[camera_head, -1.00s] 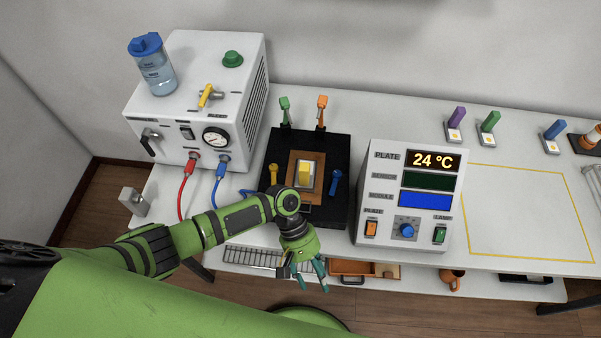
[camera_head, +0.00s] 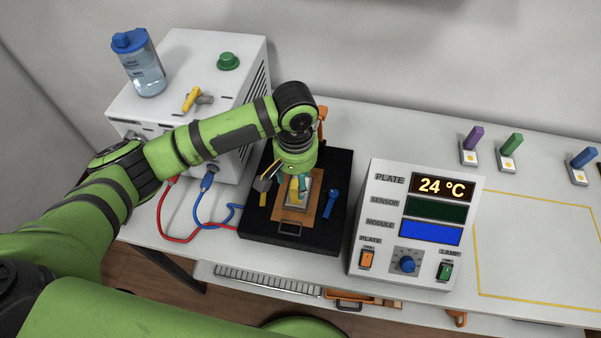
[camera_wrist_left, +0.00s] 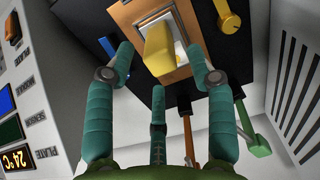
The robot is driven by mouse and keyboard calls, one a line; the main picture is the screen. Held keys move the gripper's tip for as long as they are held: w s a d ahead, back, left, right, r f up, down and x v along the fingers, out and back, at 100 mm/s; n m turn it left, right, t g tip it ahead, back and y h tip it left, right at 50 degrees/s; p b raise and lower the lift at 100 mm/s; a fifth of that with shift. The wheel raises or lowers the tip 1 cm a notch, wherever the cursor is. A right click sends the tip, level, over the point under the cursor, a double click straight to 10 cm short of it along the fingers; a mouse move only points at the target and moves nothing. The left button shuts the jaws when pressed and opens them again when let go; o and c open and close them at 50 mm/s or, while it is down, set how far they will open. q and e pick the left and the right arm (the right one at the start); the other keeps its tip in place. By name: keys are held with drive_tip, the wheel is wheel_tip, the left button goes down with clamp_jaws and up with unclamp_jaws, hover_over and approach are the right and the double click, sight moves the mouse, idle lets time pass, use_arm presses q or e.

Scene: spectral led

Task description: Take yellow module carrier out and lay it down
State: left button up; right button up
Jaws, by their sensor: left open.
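The yellow module carrier (camera_head: 294,187) sits in the silver-and-copper plate of the black fixture (camera_head: 262,228). In the left wrist view the carrier (camera_wrist_left: 158,47) stands up from the plate as a yellow block. My left gripper (camera_head: 296,188) is over the fixture, pointing down at the carrier and partly hiding it. In the left wrist view its teal fingers (camera_wrist_left: 165,62) are open, one on either side of the carrier, apart from it. My right gripper is not in view.
The control box (camera_head: 415,225) reading 24 °C is to the right. The white pump unit (camera_head: 185,85) is to the left, with red and blue hoses. A yellow-outlined area (camera_head: 540,250) on the table is clear.

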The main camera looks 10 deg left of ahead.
sight(296, 193)
use_arm(q)
wheel_tip(296, 193, down, 5)
drive_tip(key=shift+p, duration=0.45)
drive_tip(key=shift+f, duration=0.8)
clamp_jaws()
unclamp_jaws()
